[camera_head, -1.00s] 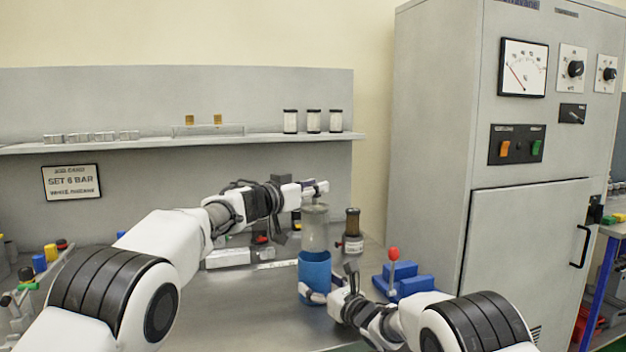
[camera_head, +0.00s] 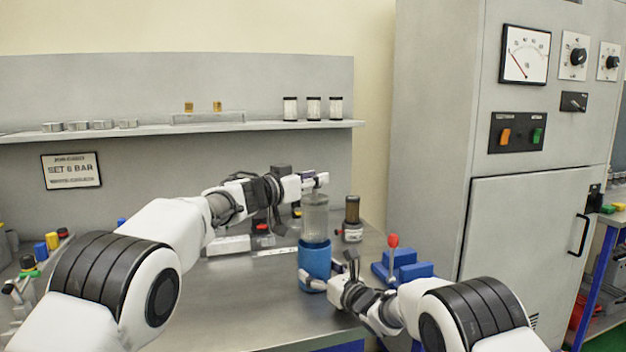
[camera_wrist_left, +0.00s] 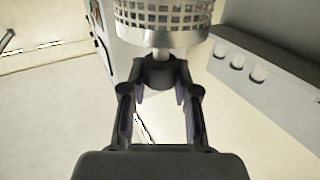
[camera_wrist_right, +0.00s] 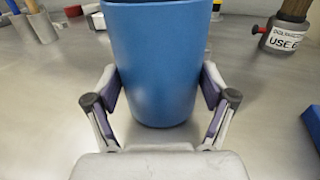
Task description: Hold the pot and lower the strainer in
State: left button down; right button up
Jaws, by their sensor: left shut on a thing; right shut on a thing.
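The blue pot (camera_head: 315,264) is upright above the bench's front part. My right gripper (camera_head: 312,284) is shut around its lower side; the right wrist view shows the pot (camera_wrist_right: 155,55) between both fingers (camera_wrist_right: 160,85). The translucent grey strainer (camera_head: 314,218) is upright directly over the pot, its lower end at the pot's rim. I cannot tell whether that end is inside. My left gripper (camera_head: 312,182) is shut on the strainer's top. In the left wrist view the strainer's mesh (camera_wrist_left: 165,14) joins a dark knob (camera_wrist_left: 158,70) between the fingers (camera_wrist_left: 158,82).
A blue fixture with a red-knobbed lever (camera_head: 393,243) is close on the right. A grey cabinet (camera_head: 430,130) rises at the right, and a shelf (camera_head: 250,127) with small parts runs along the back.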

aim_at(306, 231)
pick_arm(q)
jog(key=shift+f, duration=0.1)
jog(key=shift+f, duration=6)
jog(key=c, duration=0.8)
grip_release()
jog(key=v, duration=1.2)
